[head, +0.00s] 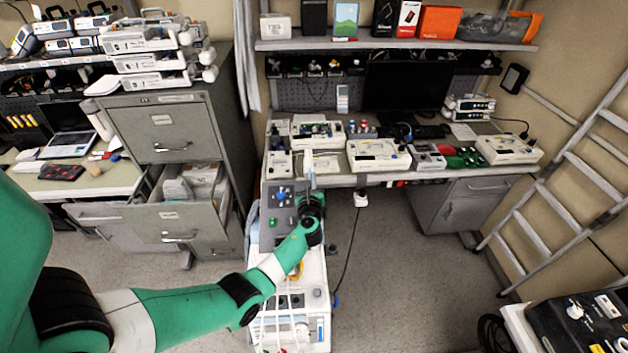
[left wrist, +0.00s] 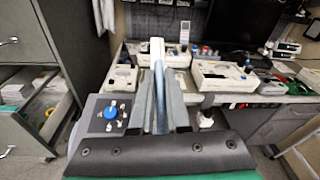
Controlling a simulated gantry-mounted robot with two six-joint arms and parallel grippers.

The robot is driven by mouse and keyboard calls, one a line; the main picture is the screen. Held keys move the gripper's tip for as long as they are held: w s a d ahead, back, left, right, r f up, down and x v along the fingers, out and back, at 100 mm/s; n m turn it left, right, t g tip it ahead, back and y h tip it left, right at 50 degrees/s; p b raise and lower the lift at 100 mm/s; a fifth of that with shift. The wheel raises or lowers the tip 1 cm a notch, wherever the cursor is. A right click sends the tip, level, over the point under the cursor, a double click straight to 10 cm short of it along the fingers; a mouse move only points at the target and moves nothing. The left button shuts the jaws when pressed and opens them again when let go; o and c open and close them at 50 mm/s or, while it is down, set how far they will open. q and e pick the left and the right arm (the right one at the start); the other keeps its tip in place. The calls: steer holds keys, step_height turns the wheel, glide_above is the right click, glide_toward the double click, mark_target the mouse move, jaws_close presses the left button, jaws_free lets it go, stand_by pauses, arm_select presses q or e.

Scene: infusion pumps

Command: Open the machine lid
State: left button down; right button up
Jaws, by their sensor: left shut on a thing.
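The machine (head: 316,268) is a white unit standing in front of the workbench, below my left forearm. A dark grey panel with a blue knob (head: 283,190) lies at its far end; the knob also shows in the left wrist view (left wrist: 110,112). My left gripper (head: 309,178) is over the right side of this panel. Its fingers, in the left wrist view (left wrist: 160,108), are shut on a thin, upright, white-and-blue piece (left wrist: 157,60), which looks like the lid seen edge-on. The fingers hide its lower part. My right gripper is not in view.
A workbench (head: 400,175) with several open devices and a monitor (head: 405,85) stands just beyond the machine. A grey filing cabinet (head: 170,125) with open drawers (head: 178,222) is on the left. A ladder (head: 570,175) leans at the right.

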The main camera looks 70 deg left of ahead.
arm_select(q)
steer(key=shift+w+d+f, duration=0.1)
steer(key=shift+w+d, duration=0.05)
steer(key=shift+w, duration=0.2)
steer(key=c, duration=1.2)
jaws_free()
steer(key=shift+s, duration=0.1)
steer(key=p+v, duration=0.2)
steer(key=v, duration=0.9)
steer(key=shift+d+p, duration=0.3)
steer(key=shift+p, duration=0.1)
